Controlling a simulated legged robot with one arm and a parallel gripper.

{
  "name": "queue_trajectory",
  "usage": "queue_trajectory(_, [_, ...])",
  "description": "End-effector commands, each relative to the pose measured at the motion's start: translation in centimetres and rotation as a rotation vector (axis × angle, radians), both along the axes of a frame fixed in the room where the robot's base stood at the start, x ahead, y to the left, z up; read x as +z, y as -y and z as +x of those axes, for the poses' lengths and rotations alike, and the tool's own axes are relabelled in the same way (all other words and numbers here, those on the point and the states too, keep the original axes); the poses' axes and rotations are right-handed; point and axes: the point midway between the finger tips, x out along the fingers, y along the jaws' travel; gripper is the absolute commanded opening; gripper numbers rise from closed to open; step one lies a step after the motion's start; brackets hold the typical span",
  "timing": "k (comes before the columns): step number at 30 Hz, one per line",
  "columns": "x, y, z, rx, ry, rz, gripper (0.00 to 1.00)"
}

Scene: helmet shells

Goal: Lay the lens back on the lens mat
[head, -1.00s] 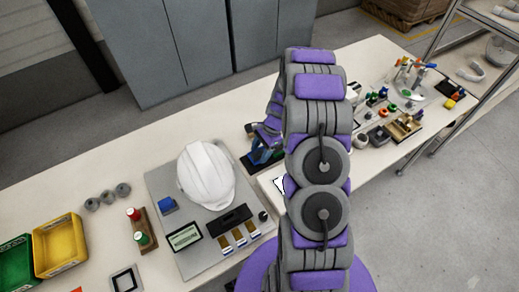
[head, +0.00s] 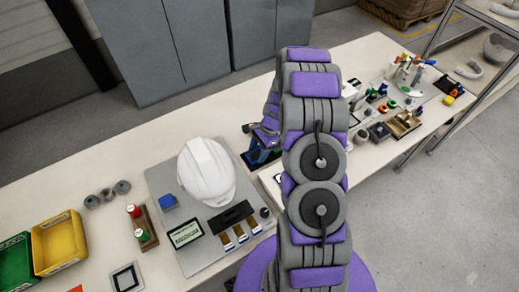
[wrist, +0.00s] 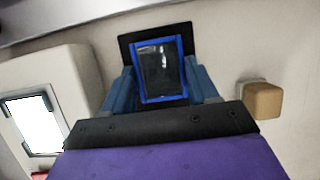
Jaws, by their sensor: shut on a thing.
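The lens (wrist: 160,70) is a dark, glossy pane in a blue rim. In the wrist view it sits between the two blue fingers of my gripper (wrist: 162,88), which is shut on it. The black lens mat (wrist: 127,46) shows behind the lens, its dark edge standing out past the lens at the top and sides. I cannot tell whether the lens touches the mat. In the head view my gripper (head: 262,152) is over the dark mat (head: 246,161), partly hidden behind my arm, and the lens cannot be made out there.
A white helmet (head: 206,170) stands on a grey board (head: 165,187) to the left. In the wrist view a tan block (wrist: 262,100) is right of the mat, and a pale box with a bright framed panel (wrist: 34,125) is left. Small parts crowd the table's far right end.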

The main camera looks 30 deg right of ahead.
Motion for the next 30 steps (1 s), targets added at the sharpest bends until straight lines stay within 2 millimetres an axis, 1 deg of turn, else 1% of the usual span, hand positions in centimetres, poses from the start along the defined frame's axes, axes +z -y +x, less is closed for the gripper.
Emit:
queue_trajectory(3, [-0.25, 0.10, -0.02, 0.000, -0.001, 0.002, 0.28])
queue_trajectory(4, [-0.26, 0.18, -0.01, 0.000, 0.000, 0.002, 0.60])
queue_trajectory(12, [-0.28, 0.39, -0.01, 0.000, 0.000, 0.004, 0.86])
queue_trajectory(13, [-0.28, 0.37, -0.01, 0.000, 0.000, 0.004, 0.88])
queue_trajectory(30, [-0.17, 0.34, 0.00, 0.000, 0.000, 0.004, 0.88])
